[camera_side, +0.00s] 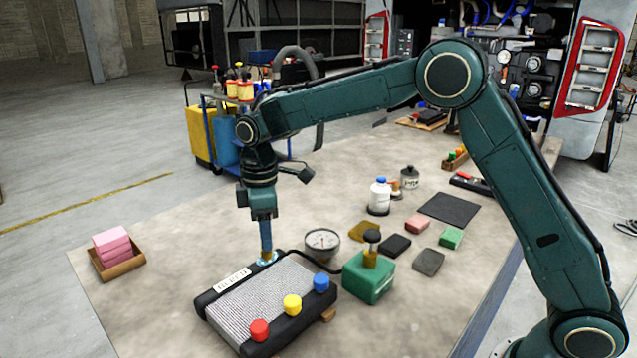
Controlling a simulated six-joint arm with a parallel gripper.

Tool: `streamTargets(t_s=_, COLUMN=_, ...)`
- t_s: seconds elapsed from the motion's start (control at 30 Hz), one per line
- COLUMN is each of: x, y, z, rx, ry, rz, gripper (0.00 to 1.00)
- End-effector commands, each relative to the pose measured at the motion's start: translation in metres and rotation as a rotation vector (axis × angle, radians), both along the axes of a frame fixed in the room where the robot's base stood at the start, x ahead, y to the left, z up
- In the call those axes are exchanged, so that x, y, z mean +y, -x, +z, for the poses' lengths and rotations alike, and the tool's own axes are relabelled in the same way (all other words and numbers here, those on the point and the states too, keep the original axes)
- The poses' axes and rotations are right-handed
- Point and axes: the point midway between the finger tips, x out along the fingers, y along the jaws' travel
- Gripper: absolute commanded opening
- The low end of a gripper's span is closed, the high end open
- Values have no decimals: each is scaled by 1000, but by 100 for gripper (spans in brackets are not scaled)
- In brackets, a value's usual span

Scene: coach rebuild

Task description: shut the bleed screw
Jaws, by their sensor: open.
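A dark block with a pale ribbed top (262,300) lies at the front of the table. A white label (232,280) with dark lettering, too small to read surely, sits near its far left edge. Red (259,330), yellow (292,304) and blue (321,284) caps line its near right side. My gripper (266,256) points straight down at the block's far corner, beside the label. It is open.
A round gauge (322,241) and a green box with a black knob (368,281) stand close right of my gripper. A dark hose runs by the gauge. A wooden tray (119,264) holds pink blocks at left; table between is clear.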

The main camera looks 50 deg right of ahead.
Motion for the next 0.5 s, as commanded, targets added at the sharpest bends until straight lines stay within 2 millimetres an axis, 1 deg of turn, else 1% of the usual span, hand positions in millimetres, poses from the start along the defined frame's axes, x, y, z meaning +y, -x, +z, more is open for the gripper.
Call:
streamTargets(t_s=0.03, x=0, y=1, z=-8, rx=3, ry=1, rz=0, gripper=45)
streamTargets(t_s=0.2, x=0, y=0, z=-25, rx=2, ry=1, rz=0, gripper=45)
streamTargets(t_s=0.33, x=0, y=0, z=-32, rx=1, ry=1, rz=0, gripper=45)
streamTargets(t_s=0.5, x=0, y=0, z=-35, rx=0, ry=0, rz=0, gripper=45)
